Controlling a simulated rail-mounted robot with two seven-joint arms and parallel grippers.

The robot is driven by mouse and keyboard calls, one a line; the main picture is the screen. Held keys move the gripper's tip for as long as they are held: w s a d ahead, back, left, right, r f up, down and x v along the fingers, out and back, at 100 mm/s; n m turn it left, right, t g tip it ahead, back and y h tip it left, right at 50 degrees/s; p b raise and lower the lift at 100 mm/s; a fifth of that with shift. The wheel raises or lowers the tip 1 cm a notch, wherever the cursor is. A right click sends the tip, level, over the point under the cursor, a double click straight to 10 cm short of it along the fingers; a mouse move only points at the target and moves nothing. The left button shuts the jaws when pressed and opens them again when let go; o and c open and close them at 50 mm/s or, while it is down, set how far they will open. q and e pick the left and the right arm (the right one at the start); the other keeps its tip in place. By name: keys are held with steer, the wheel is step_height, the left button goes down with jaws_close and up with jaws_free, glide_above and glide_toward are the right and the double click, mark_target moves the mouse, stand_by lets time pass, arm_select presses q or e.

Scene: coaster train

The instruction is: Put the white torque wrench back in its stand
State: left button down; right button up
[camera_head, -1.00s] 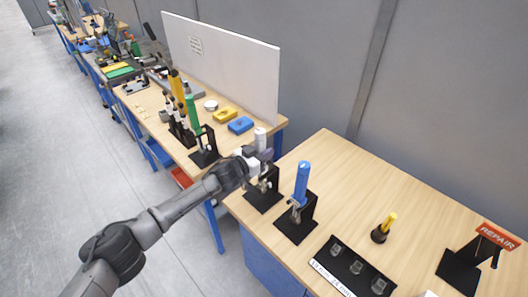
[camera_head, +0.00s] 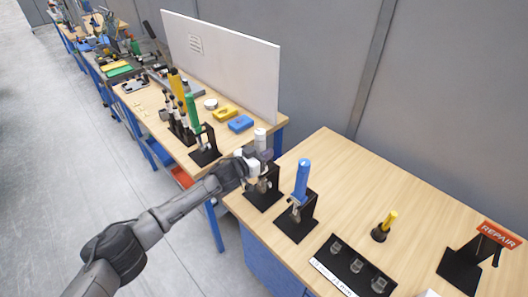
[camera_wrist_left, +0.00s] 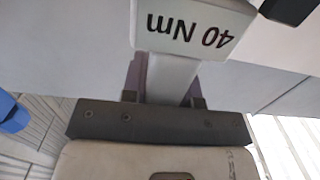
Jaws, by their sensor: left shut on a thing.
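The white torque wrench (camera_head: 260,138) stands about upright at a black stand (camera_head: 263,199) on the near wooden bench. My left gripper (camera_head: 257,163) is shut on it below its white top. In the left wrist view the wrench's white shaft (camera_wrist_left: 171,77) sits between the fingers, with a white block marked "40 Nm" (camera_wrist_left: 195,28) beyond them. A metal lower part shows just in front of the stand. The gripper hides part of the stand, so I cannot tell whether the wrench rests in it. My right gripper is not in view.
A blue wrench (camera_head: 302,179) stands in its own black stand (camera_head: 297,228) just right. A black tray (camera_head: 342,254), a yellow-handled tool (camera_head: 386,225) and a REPAIR stand (camera_head: 463,268) are further right. Green (camera_head: 193,113) and yellow tools stand on the far bench.

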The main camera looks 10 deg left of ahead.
arm_select(q)
steer(key=shift+f, duration=0.1)
stand_by(0.3)
steer(key=c, duration=0.9)
jaws_free()
steer(key=shift+f, duration=0.1)
steer(key=shift+o, duration=0.5)
steer(key=shift+f, duration=0.25)
steer(key=shift+s+a, duration=0.15)
steer(key=shift+s, duration=0.1)
steer(key=v, duration=1.3)
steer(key=shift+r+p, duration=0.25)
steer(key=shift+p, duration=0.05)
